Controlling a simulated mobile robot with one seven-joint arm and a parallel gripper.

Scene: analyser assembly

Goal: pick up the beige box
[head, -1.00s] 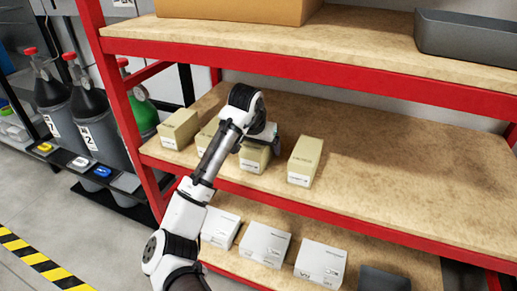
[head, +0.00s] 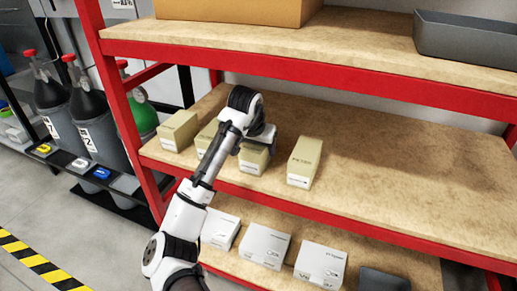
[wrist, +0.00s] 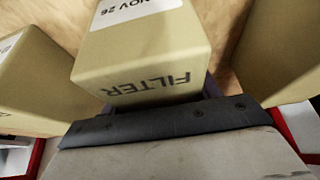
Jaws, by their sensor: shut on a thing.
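Several beige boxes stand in a row on the middle shelf. My gripper (head: 262,140) is at the third beige box from the left (head: 252,160), its fingers largely hidden behind my wrist. In the wrist view this beige box (wrist: 140,50), marked "FILTER" and "NOV 26", sits against my gripper (wrist: 165,115), which is shut on it. The fingertips are hidden there. The other beige boxes are at the far left (head: 179,130), just left of my arm (head: 206,135), and to the right (head: 304,162). I cannot tell whether the held box is lifted.
Neighbouring beige boxes stand close on both sides of the held one. A red shelf beam (head: 330,75) and upper shelf are above. White boxes (head: 265,245) stand on the lower shelf. The middle shelf's right part (head: 420,170) is clear.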

